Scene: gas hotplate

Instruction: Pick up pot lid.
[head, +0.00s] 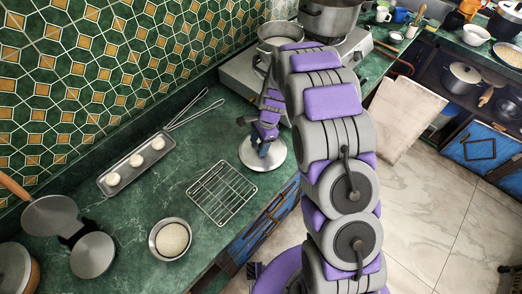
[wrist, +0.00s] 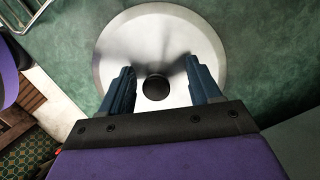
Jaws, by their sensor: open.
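The pot lid (head: 270,161) is a round silver metal disc lying on the green marble counter, beside the gas hotplate. In the wrist view the lid (wrist: 155,32) fills the upper middle, with a dark round knob (wrist: 155,88) at its centre. My gripper (wrist: 157,72) is open above the lid, with one blue finger on each side of the knob and a gap to both. In the head view my gripper (head: 264,150) is over the lid and hides part of it, including the knob. I cannot tell how far the fingertips are above the lid.
A wire rack (head: 222,193) lies close to the lid's left. A bowl of white contents (head: 170,239) and a tray with white rounds (head: 140,165) are farther left. The hotplate (head: 240,76) with pots stands behind. My arm covers the counter's right part.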

